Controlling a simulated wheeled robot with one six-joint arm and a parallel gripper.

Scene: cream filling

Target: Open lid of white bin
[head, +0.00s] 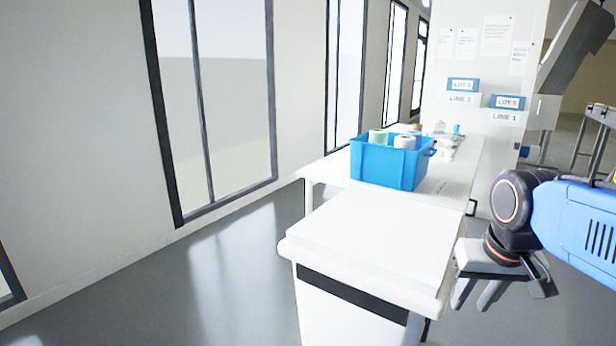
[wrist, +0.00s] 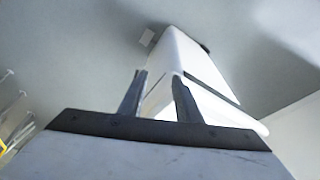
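The white bin (head: 335,318) stands in the lower middle of the head view. Its flat white lid (head: 370,240) lies level and shut on top, with a dark band just below it on the front side. My gripper (head: 472,300) is to the right of the bin, its fingers pointing down, at about the height of the lid's right edge. In the wrist view the two fingers (wrist: 157,80) are apart with nothing between them. The bin (wrist: 188,58) shows just beyond them. I cannot tell whether a finger touches it.
A white table (head: 455,165) stands behind the bin, carrying a blue crate (head: 385,165) with rolls in it. A white wall with windows (head: 215,95) runs along the left. The grey floor (head: 215,270) left of the bin is clear.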

